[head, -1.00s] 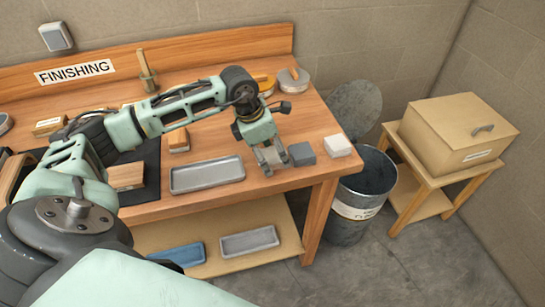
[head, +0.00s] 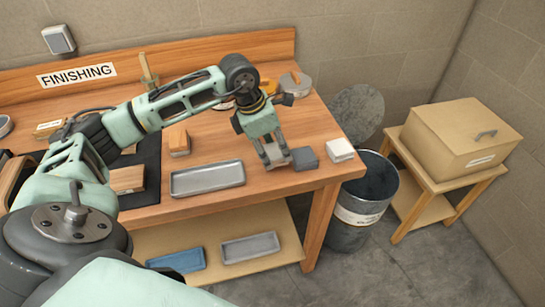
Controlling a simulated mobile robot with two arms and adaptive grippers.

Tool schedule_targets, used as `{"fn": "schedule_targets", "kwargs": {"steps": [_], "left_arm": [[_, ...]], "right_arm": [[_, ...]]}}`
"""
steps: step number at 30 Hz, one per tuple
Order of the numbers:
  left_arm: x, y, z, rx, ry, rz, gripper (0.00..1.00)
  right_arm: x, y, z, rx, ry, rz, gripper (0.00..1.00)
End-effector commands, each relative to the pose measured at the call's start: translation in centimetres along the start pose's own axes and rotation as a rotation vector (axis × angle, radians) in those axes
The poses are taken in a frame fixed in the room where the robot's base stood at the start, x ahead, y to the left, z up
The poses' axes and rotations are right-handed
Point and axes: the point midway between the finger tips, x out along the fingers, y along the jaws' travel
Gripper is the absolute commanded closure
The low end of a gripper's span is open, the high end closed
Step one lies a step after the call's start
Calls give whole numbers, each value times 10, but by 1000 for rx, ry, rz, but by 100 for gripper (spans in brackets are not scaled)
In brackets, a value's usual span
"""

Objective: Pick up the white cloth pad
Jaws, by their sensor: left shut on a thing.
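A white pad (head: 340,150), which looks like the white cloth pad, lies on the workbench (head: 215,138) near its right front corner. A dark grey block (head: 305,158) lies just left of it. My left gripper (head: 275,160) points down at the bench's front edge, left of the grey block and apart from the white pad. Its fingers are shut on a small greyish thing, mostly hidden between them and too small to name. I cannot tell whether the fingers touch the grey block. My right gripper is not in view.
A metal tray (head: 207,179) lies left of the gripper. Wooden blocks and a dark mat are farther left. A metal bin (head: 359,216) with its lid raised stands right of the bench, then a box (head: 460,138) on a small table. Two trays lie on the lower shelf.

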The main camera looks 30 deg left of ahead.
Motion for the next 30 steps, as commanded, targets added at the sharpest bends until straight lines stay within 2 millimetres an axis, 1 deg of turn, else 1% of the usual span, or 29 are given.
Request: {"fn": "schedule_targets", "kwargs": {"steps": [1,3,9,12,15,18,21,30], "left_arm": [[-8,1,4,2,-6,5,72],[-12,-12,20,8,-9,-2,72],[-28,-41,62,7,-8,-1,72],[-36,-54,80,6,-6,0,72],[-41,-64,93,4,-4,0,72],[-45,-70,102,3,-2,0,72],[-48,-73,108,1,-2,0,72],[-49,-75,109,0,0,0,72]], "right_arm": [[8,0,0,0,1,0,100],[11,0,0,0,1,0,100],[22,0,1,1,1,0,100],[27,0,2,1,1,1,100],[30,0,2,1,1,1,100],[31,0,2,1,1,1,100],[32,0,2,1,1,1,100],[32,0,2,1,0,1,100]]}}
